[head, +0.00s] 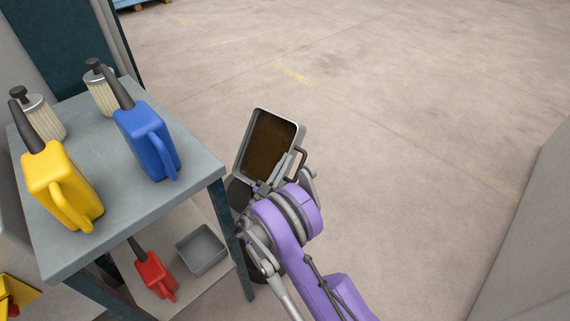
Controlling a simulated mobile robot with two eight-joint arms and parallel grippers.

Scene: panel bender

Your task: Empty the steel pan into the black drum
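The steel pan (242,152) is a grey rectangular pan with dark brown contents inside. It is in the middle of the head view, held in the air with its open side facing my camera. My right gripper (287,170) is at the pan's lower right side, by its dark handle (298,160), and appears shut on it; the fingertips are partly hidden. The black drum (237,194) shows as a dark round shape beneath the pan and my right arm, which hide most of it. My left gripper is not in view.
A grey table (128,207) at left carries a yellow jug (58,185), a blue jug (147,143) and two pale filter-like canisters (42,116). Its lower shelf holds a red can (154,274) and an empty grey tray (202,249). Open floor lies beyond; a grey wall (530,235) stands at right.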

